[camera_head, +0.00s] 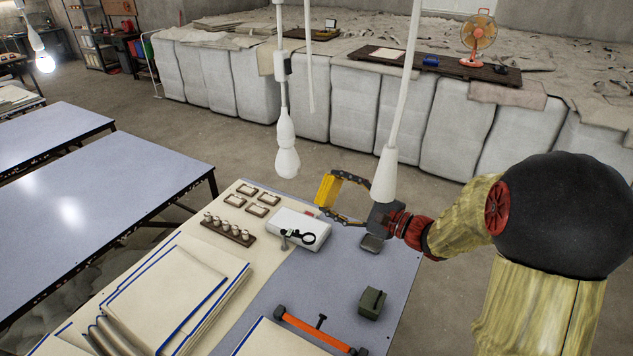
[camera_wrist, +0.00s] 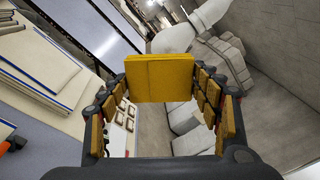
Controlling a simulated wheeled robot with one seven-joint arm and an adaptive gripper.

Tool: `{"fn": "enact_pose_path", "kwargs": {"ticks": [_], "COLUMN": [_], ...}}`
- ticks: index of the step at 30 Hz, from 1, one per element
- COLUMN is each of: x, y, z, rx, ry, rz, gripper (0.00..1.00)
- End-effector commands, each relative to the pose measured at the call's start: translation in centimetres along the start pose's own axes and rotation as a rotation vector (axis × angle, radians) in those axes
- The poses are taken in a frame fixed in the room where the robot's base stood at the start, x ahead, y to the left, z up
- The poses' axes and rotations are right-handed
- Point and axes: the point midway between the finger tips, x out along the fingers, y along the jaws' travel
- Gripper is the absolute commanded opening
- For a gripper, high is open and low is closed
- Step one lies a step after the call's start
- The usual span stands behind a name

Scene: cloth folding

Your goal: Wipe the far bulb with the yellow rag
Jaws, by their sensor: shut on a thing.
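A yellow rag (camera_head: 326,190) is gripped, folded, between the fingertips of my gripper (camera_head: 332,195), above the far end of the worktable. It also shows in the wrist view (camera_wrist: 160,78). A white hanging bulb (camera_head: 286,163) is left of the rag and apart from it in the head view. In the wrist view a white bulb-like shape (camera_wrist: 172,38) shows just beyond the rag; contact cannot be told. A second white lamp holder (camera_head: 384,175) overlaps my gripper's body, and no bulb shows on it. A lit bulb (camera_head: 45,63) hangs at the far left.
The worktable (camera_head: 335,265) carries cloth stacks (camera_head: 165,295), a white box (camera_head: 300,228) with a magnifier, a small green box (camera_head: 371,303) and an orange-handled tool (camera_head: 310,330). White cords hang near my arm. Blue-grey tables (camera_head: 100,190) stand left.

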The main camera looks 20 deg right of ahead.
Motion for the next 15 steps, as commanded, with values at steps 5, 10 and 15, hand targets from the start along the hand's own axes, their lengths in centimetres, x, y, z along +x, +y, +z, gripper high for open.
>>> {"fn": "enact_pose_path", "kwargs": {"ticks": [5, 10, 15], "x": [1.1, 2.8, 4.6], "y": [0.1, 0.2, 0.2], "z": [0.0, 0.0, 0.0], "rx": [-0.002, -0.002, -0.001], "ry": [-0.002, -0.002, 0.000], "rz": [0.000, -0.001, -0.002], "gripper": [0.43, 0.43, 0.43]}}
